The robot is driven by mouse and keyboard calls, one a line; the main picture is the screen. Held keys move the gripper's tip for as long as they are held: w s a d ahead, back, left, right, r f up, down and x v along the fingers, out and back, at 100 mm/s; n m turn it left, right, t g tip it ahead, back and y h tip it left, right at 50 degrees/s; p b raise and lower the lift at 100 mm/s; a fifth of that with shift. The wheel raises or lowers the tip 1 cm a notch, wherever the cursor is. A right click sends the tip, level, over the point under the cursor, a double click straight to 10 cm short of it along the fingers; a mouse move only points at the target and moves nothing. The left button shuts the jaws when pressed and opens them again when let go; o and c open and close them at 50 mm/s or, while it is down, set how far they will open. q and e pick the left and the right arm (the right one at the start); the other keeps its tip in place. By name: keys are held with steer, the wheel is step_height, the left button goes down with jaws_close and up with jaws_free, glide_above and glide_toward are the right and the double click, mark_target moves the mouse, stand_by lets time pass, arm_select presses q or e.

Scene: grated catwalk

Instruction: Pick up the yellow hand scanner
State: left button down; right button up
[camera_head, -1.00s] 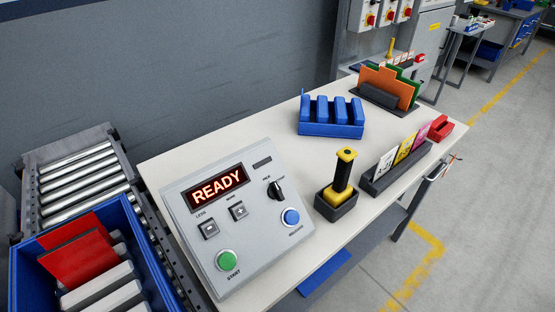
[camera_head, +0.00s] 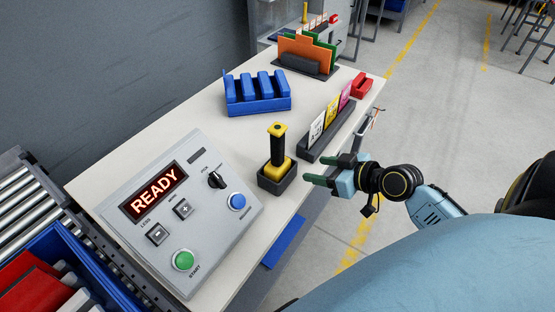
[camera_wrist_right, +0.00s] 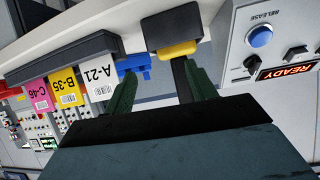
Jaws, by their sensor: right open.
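The yellow hand scanner (camera_head: 278,148) stands upright in a dark grey holder (camera_head: 266,184) near the front edge of the bench. It has a black handle with a yellow top and yellow lower part. My right gripper (camera_head: 325,170) is open and empty, just right of the scanner and apart from it. In the right wrist view the picture is upside down; the scanner's yellow part (camera_wrist_right: 178,51) and dark handle show beyond the open fingers (camera_wrist_right: 162,88), nearer the right-hand finger. My left gripper is not in view.
A control panel (camera_head: 205,230) reading READY is left of the scanner. A card rack (camera_head: 318,152) with coloured labels stands close behind it to the right. A blue rack (camera_head: 258,105) and an orange-green sorter (camera_head: 306,58) are farther back. Bare bench lies between panel and blue rack.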

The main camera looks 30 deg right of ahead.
steer(key=n+y, duration=0.1)
glide_toward(283, 152)
steer(key=shift+t, duration=0.3)
steer(key=x, duration=0.7)
steer(key=shift+w+a+f+p, duration=0.15)
steer(key=shift+a+f+p, duration=0.1)
steer(key=shift+f+p, duration=0.05)
steer(key=shift+p+x, duration=0.3)
steer(key=shift+x, duration=2.55)
steer(key=shift+r, duration=0.25)
steer(key=c, duration=1.2)
